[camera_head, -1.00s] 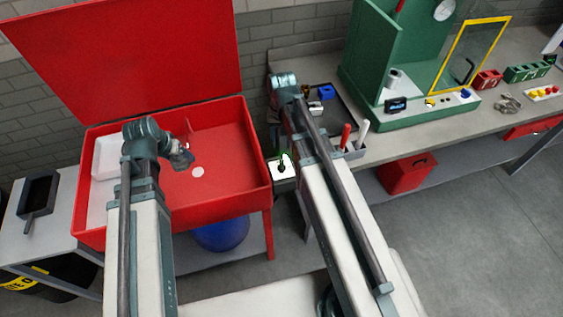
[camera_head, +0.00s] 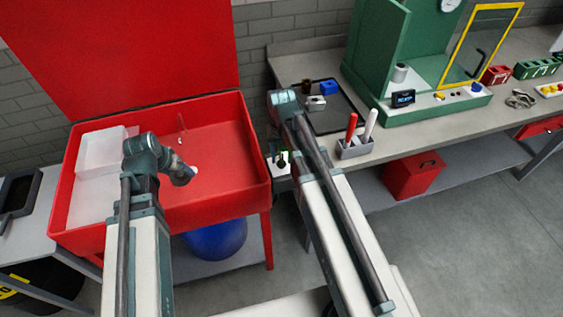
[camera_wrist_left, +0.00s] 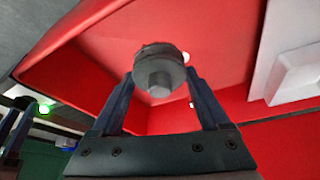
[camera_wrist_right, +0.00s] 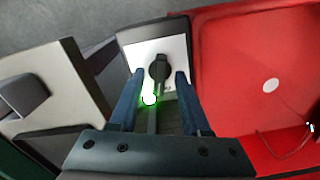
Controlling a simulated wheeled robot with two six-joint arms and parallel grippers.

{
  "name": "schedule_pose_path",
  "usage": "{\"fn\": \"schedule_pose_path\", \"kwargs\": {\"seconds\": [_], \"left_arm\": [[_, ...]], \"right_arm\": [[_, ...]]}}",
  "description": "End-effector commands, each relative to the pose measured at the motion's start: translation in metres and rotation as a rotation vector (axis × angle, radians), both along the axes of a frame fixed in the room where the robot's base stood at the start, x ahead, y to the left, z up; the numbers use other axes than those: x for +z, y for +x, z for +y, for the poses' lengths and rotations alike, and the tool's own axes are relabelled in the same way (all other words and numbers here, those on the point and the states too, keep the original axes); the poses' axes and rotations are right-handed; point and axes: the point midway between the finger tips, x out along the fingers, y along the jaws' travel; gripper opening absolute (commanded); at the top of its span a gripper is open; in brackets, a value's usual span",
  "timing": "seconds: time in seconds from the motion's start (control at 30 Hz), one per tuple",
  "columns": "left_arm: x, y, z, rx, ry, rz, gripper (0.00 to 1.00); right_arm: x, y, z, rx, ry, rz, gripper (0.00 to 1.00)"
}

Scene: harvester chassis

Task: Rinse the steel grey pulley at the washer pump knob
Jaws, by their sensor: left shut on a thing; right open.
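The steel grey pulley (camera_wrist_left: 158,62) is a round grey piece with a stepped hub, held between the fingertips of my left gripper (camera_wrist_left: 160,80). In the head view my left gripper (camera_head: 184,174) is over the red washer basin (camera_head: 222,140); the pulley is hard to make out there. The black washer pump knob (camera_wrist_right: 159,68) stands on a white plate (camera_wrist_right: 137,54) beside the basin. My right gripper (camera_wrist_right: 155,82) is open, its fingers either side of the lower part of the knob; contact is unclear. A green glow shows between the fingers. The knob (camera_head: 282,162) also shows in the head view.
A white tray (camera_head: 98,152) sits in the basin's left side, and a pale disc lies on its floor. Right of the basin, a workbench (camera_head: 430,125) carries a dark tray, a pen holder (camera_head: 355,149) and a green press (camera_head: 378,60). A red toolbox (camera_head: 412,178) is below.

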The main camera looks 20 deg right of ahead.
Motion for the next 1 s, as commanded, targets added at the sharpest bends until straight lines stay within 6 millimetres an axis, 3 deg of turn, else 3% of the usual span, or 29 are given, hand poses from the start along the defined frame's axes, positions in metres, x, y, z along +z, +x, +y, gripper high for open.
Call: {"fn": "schedule_pose_path", "kwargs": {"seconds": [0.3,0.57,0.87,1.0], "left_arm": [[-0.0014,0.0002,-0.0001,0.0,0.0,-0.001,0.0],[-0.0015,0.0002,-0.0001,0.0,0.0,-0.001,0.0],[-0.0016,0.0001,0.0,0.0,0.0,-0.001,0.0],[-0.0016,0.0001,0.0,0.0,0.0,-0.001,0.0]], "right_arm": [[-0.0015,0.0,0.0,0.0,0.0,0.0,0.46],[-0.0016,0.0,0.0,0.0,0.0,0.0,0.0],[-0.0016,0.0,0.0001,0.012,0.0,0.0,0.0],[-0.0016,0.0,0.0001,0.118,0.0,0.0,0.0]]}}
